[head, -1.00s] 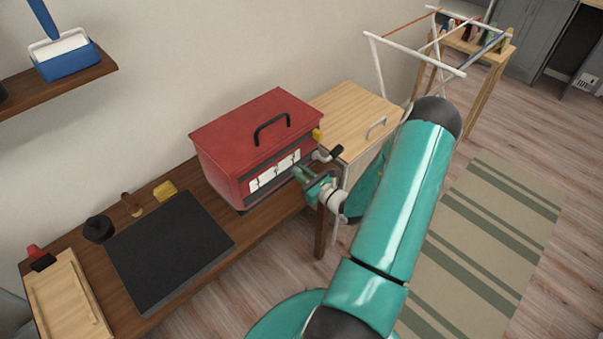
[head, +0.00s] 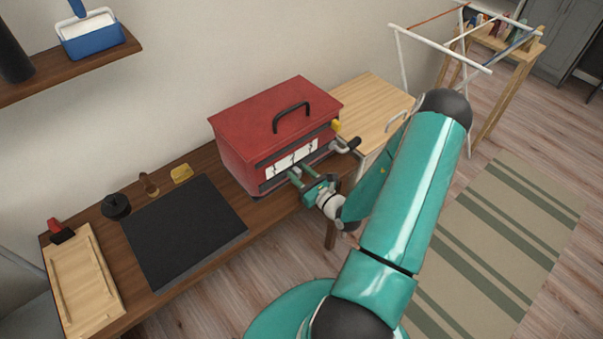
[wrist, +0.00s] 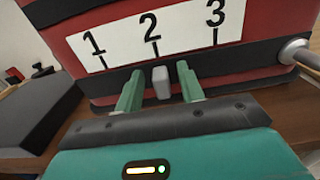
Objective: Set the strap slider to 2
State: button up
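The red box (head: 255,128) sits on the wooden bench and carries a white scale with 1, 2 and 3; the scale (wrist: 178,28) is clear in the wrist view. A grey slider knob (wrist: 161,83) sits in the dark strap below the scale, about in line with the 2 mark. My gripper (wrist: 160,90) is open, with one green finger on each side of the knob and a visible gap on both sides. In the head view my gripper (head: 296,180) is at the box's front, and the knob is hidden or too small to make out.
A crank-like handle (head: 346,146) sticks out at the box's right end, near my gripper. A black slab (head: 185,230) and a wooden tray (head: 85,285) lie to the left on the bench. A drying rack (head: 440,45) stands behind my arm.

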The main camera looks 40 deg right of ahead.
jog(key=shift+s, duration=0.1)
jog(key=s, duration=1.3)
jog(key=shift+s+d, duration=0.2)
jog(key=shift+s, duration=0.15)
jog(key=w+a+r+n+g+y, duration=0.3)
jog(key=a+r+n+g+y, duration=1)
jog(key=a+n, duration=0.75)
jog(key=s+a+r+n+h, duration=0.2)
jog(key=r+n+h, duration=0.4)
jog(key=r, duration=0.4)
jog(key=s+a+r+n+h, duration=0.2)
jog(key=s+r+n+h, duration=0.1)
jog(key=r+n+h, duration=0.4)
notch_tip(320, 180, up, 3)
jog(key=shift+s+r+n+t+h, duration=0.15)
jog(key=shift+s+n+t+h, duration=0.15)
jog(key=shift+n, duration=0.75)
